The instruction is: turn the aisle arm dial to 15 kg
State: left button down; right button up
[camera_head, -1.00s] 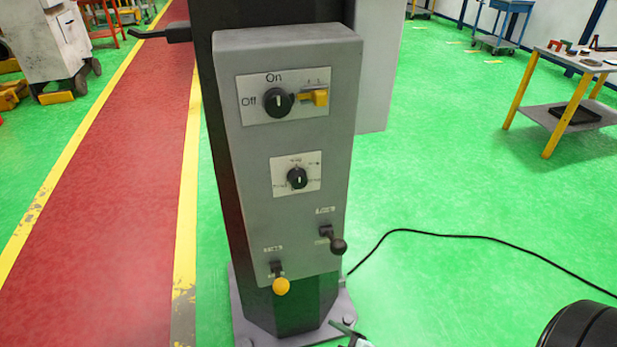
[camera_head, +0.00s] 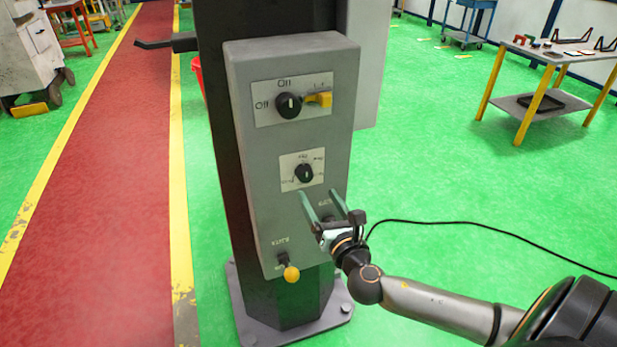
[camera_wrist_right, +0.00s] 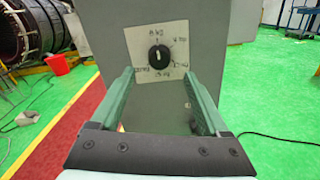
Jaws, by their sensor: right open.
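The dial (camera_head: 304,173) is a black knob on a white marked plate, midway up the grey control box (camera_head: 262,215). It also shows in the right wrist view (camera_wrist_right: 158,58), its white pointer line near vertical; the markings are too blurred to read surely. My right gripper (camera_head: 323,200) is open and empty, just below the dial plate, its green fingers pointing up toward it. In the right wrist view the fingers (camera_wrist_right: 160,85) stand apart, left and right below the dial, not touching it. My left gripper is not in view.
Above the dial are an On/Off knob (camera_head: 288,105) and a yellow latch (camera_head: 320,99). Below is a yellow-tipped lever (camera_head: 291,273); a black-knobbed lever is largely hidden by my right gripper. A black cable (camera_head: 450,223) lies on the green floor. A work table (camera_head: 528,105) stands at right.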

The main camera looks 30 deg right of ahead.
aim_at(307, 177)
jog(key=x, duration=0.7)
jog(key=shift+w+p, duration=0.2)
jog(key=shift+p, duration=0.1)
grip_shut()
